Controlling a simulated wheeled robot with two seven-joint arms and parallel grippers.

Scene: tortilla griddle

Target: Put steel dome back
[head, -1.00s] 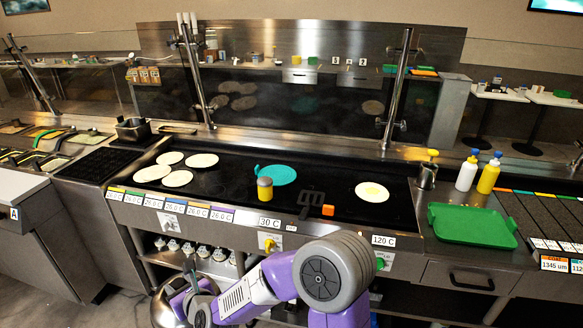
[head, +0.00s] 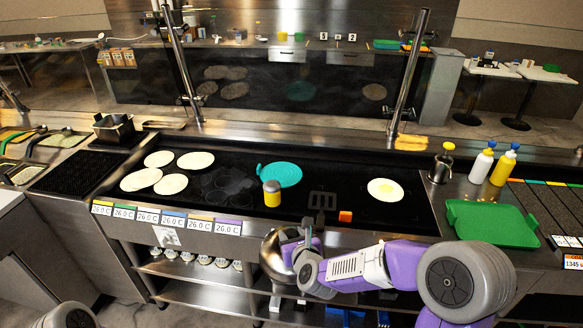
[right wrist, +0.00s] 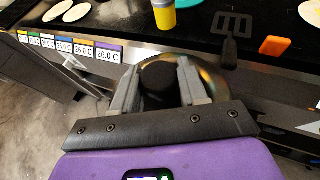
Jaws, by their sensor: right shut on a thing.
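The steel dome (head: 271,262) hangs in front of the griddle's front edge, above the lower shelf. My right gripper (head: 297,247) is shut on its dark knob. In the right wrist view the two grey fingers (right wrist: 160,85) close on the black knob (right wrist: 157,82), and part of the shiny dome (right wrist: 213,80) shows behind them. The rest of the dome is hidden by the gripper. My left gripper is not in view.
A green tray (head: 490,224) and bottles (head: 503,165) stand at right. A lower shelf (head: 200,272) holds several small items.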

